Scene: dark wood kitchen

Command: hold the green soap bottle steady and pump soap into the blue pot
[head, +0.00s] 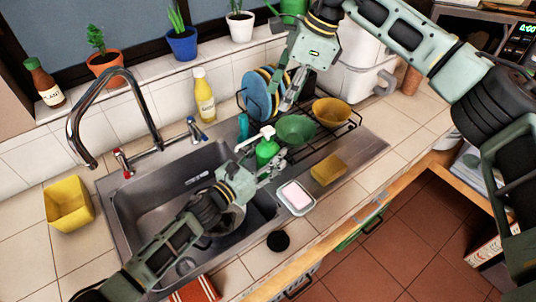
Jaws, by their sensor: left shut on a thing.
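The green soap bottle (267,151) with a white pump top stands upright by the right end of the sink. My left gripper (270,161) reaches up from the lower left and is shut around the bottle's body, hiding its lower part. The blue pot (182,45) holds a plant and stands on the windowsill at the back, well away from the bottle. My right gripper (289,100) comes down from above over the dish rack, above and to the right of the pump top and apart from it. Whether its fingers are open or shut is unclear.
The dish rack (345,127) holds plates, a green bowl (296,129) and a yellow bowl (332,111). A yellow bottle (204,96) stands behind the sink (150,192). The faucet (76,125) arches at left. A sponge (328,172) and soap dish (296,198) sit in front.

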